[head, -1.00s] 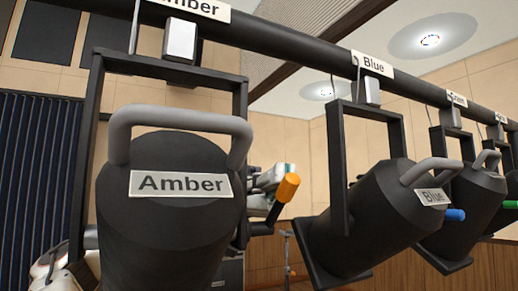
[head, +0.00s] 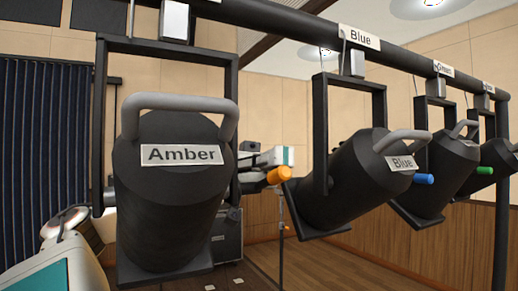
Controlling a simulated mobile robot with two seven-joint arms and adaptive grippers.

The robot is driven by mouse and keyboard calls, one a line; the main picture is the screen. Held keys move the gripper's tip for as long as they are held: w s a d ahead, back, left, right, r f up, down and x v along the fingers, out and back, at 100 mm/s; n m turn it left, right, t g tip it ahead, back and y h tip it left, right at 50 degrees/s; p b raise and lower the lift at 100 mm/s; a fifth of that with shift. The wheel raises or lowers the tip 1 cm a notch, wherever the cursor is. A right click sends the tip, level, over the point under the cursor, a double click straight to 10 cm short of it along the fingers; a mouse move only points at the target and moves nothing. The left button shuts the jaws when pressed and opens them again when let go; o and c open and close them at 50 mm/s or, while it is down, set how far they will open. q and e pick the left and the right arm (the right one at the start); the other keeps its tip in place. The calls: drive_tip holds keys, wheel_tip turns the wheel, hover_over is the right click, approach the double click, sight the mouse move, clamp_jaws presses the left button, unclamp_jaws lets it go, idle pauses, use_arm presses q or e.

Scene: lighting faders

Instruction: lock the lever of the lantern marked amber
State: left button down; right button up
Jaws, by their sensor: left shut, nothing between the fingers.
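The lantern marked Amber (head: 168,205) hangs nearest, a black can with a grey top handle and a white label. Its lever (head: 278,174) has an orange grip that sticks out level at the lantern's right side. My left gripper (head: 250,163) is shut and empty behind the lantern's right edge, close to the lever. Whether it touches the lever cannot be told; the lantern hides part of it and of my left arm. My right gripper is not in view.
The lantern marked Blue (head: 345,190) hangs to the right with a blue lever grip (head: 423,178). A lantern with a green lever grip (head: 484,170) hangs farther along. All hang from a black overhead pipe (head: 290,35). A dark pleated curtain (head: 45,150) is at the left.

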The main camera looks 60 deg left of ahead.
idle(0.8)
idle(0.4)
use_arm(q)
drive_tip(key=v, duration=1.2)
idle(0.4)
